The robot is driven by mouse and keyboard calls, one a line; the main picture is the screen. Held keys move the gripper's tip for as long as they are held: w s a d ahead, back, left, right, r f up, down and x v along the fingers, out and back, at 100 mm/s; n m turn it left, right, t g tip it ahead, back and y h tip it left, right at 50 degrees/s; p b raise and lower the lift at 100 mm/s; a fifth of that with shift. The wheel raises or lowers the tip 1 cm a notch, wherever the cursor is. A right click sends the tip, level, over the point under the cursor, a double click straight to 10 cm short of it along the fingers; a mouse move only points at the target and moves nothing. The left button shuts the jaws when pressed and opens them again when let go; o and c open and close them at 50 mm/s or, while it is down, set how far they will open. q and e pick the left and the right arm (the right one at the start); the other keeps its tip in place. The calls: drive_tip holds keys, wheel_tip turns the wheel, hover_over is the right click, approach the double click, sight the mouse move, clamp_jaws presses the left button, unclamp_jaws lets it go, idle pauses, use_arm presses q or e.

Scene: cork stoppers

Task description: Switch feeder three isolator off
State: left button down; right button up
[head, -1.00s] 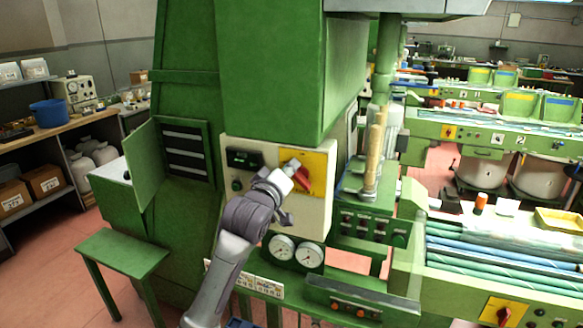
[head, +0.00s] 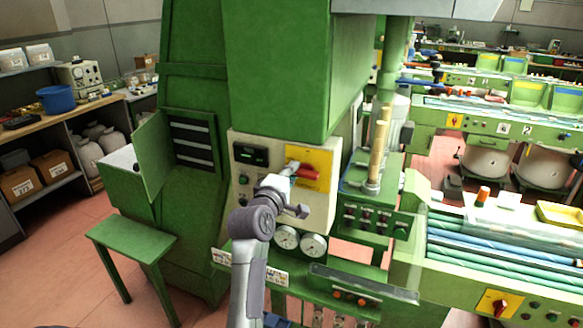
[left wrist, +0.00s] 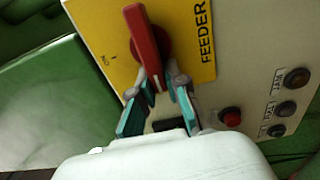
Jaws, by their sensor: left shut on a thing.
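The isolator is a red rotary handle (head: 308,173) on a yellow plate (head: 322,160), on the cream control panel (head: 318,215). In the left wrist view the red handle (left wrist: 143,35) crosses the yellow plate (left wrist: 100,30), which reads "FEEDER"; no feeder number is legible. An "ON" mark shows left of the handle. My left gripper (head: 288,172) is at the handle's left end in the head view. Its teal-padded fingers (left wrist: 162,88) are shut on the handle's near end. The handle lies nearly level in the head view. My right gripper is not in view.
Below the isolator are two round gauges (head: 300,241). A red button (left wrist: 231,117) and dark buttons (left wrist: 290,106) sit beside the plate in the wrist view. A green stool (head: 130,240) stands left. Another red switch on yellow (head: 493,303) is at lower right.

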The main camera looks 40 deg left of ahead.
use_arm(q)
drive_tip(key=shift+w+d+f, duration=0.1)
drive_tip(key=shift+d+f, duration=0.1)
drive_tip(key=shift+f, duration=0.2)
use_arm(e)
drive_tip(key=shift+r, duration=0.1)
use_arm(q)
drive_tip(key=c, duration=1.2)
unclamp_jaws()
drive_tip(key=shift+r, duration=0.1)
drive_tip(key=shift+o, duration=0.2)
drive_tip(key=shift+d+r, duration=0.15)
drive_tip(key=shift+r, duration=0.05)
drive_tip(key=v, duration=1.2)
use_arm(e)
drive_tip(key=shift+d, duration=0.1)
use_arm(q)
drive_tip(key=shift+f, duration=0.1)
